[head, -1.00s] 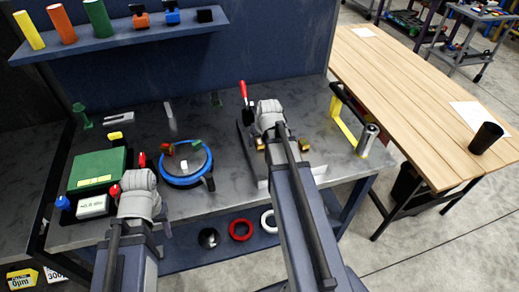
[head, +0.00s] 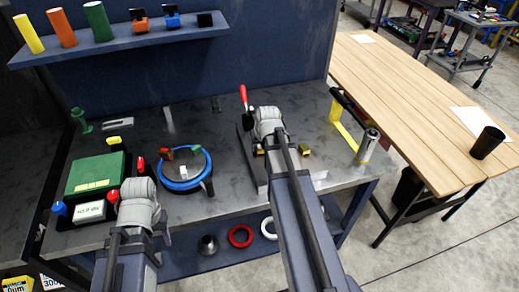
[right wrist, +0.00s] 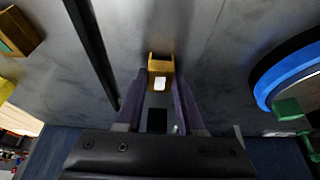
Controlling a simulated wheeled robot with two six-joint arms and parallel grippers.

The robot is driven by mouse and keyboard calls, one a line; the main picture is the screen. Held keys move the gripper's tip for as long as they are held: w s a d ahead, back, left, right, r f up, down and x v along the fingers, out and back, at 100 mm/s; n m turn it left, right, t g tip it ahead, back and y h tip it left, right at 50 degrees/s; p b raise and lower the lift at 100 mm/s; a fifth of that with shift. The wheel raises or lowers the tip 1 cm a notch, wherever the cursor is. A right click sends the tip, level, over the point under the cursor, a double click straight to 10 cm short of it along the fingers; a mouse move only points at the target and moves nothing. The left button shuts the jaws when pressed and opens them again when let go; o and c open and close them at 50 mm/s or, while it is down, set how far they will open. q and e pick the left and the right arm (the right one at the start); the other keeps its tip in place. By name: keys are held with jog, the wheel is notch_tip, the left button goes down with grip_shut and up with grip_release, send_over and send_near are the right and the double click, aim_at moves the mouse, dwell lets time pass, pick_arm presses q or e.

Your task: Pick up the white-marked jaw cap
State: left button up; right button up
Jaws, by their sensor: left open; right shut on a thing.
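In the right wrist view, a brass-coloured jaw cap (right wrist: 161,64) with a white mark sits between the fingertips of my right gripper (right wrist: 158,88). The gripper is shut on it. Whether the cap is clear of its seat I cannot tell. In the head view, my right wrist hides the fingertips, and a brass piece (head: 258,150) shows just left of the arm. Another brass piece (head: 304,152) shows right of it, and a brass block (right wrist: 20,32) is at the left of the right wrist view. My left gripper (head: 161,222) is open, mostly hidden by its wrist, near the bench front.
A blue-rimmed round positioner (head: 186,184) with small coloured blocks stands between my arms. A green box (head: 97,172) is at the left. A red-handled clamp (head: 243,95) is behind my right wrist. A yellow stand (head: 346,132) is at the right. A shelf (head: 120,45) hangs behind.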

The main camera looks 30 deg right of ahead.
grip_shut()
notch_tip(320, 180, up, 10)
jog(key=p, duration=1)
jog(key=b, duration=0.6)
send_over(260, 148)
notch_tip(260, 148, down, 5)
jog(key=shift+f, duration=0.2)
jog(key=shift+r+p, duration=0.15)
jog(key=shift+p, duration=0.3)
